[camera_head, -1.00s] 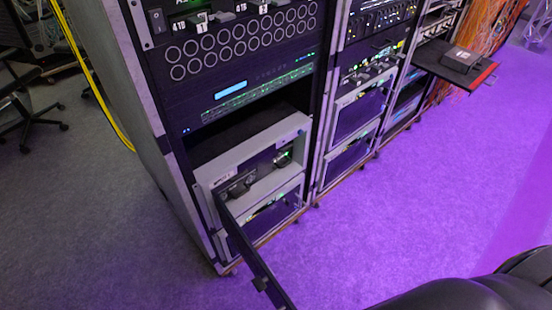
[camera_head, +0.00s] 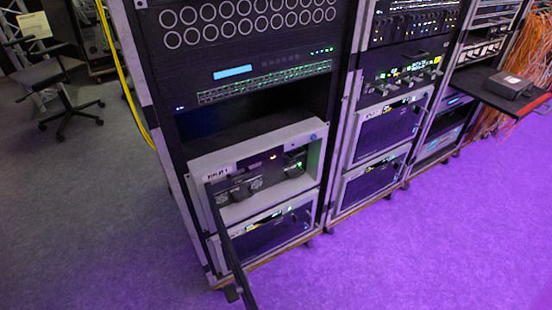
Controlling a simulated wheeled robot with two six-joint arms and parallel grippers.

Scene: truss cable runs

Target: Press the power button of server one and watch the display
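A light grey server case (camera_head: 305,137) sits low in the nearest rack, with a small label (camera_head: 218,172) at its upper left that looks like it ends in 1. Its dark front flap (camera_head: 232,255) stands open, seen nearly edge-on, reaching toward the bottom of the picture. Inside the recess are black units (camera_head: 238,188), a small reddish light (camera_head: 272,157) and green lights. A small bluish round spot (camera_head: 313,137) shows on the case's upper right; I cannot tell whether it is the power button. Neither of my grippers is in view.
A unit with a lit blue display (camera_head: 232,72) and green lights sits above. A second similar case (camera_head: 265,230) is below. A shelf (camera_head: 490,82) with a dark box juts out at right. A chair (camera_head: 65,100) stands left. The floor in front is clear.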

